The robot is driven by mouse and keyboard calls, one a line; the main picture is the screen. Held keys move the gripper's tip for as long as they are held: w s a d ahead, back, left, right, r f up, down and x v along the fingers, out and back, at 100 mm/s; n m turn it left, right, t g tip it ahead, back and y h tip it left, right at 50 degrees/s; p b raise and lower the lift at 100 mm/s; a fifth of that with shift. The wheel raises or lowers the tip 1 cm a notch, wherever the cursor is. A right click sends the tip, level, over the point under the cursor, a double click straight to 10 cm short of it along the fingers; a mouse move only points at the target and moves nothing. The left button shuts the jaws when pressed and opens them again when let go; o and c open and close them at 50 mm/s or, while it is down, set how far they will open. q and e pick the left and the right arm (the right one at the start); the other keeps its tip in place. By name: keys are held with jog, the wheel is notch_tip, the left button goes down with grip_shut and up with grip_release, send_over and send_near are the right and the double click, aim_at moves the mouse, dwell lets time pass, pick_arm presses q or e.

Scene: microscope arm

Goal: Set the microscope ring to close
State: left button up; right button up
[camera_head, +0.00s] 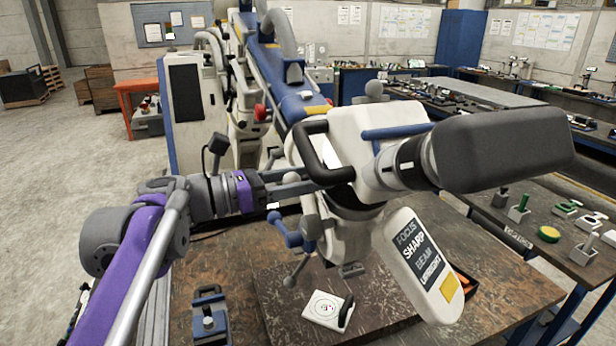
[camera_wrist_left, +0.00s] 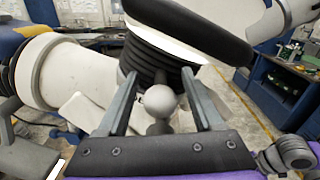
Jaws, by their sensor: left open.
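The microscope head (camera_head: 350,120) is cream white, with a black loop handle (camera_head: 312,150) and a dark grey eyepiece block (camera_head: 505,150). In the left wrist view a black ribbed collar (camera_wrist_left: 155,62) shows under a black bar; I cannot tell for sure whether it is the ring. A pale grey ball knob (camera_wrist_left: 158,101) stands below the collar, between my fingers in that picture. My left gripper (camera_head: 308,182) is open beside the head, its fingertips close to the handle; it also shows in the left wrist view (camera_wrist_left: 162,85). Contact cannot be told. My right gripper is out of view.
A panel reading FOCUS, SHARP, BEAM, UPRIGHT (camera_head: 420,262) hangs below the head. Blue-jointed knobs (camera_head: 290,232) stick out at its left. The worn table (camera_head: 245,265) carries a white plate (camera_head: 328,309) and a blue device (camera_head: 209,318). A side bench (camera_head: 560,205) stands right.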

pick_arm(q)
grip_shut()
dwell(1.4)
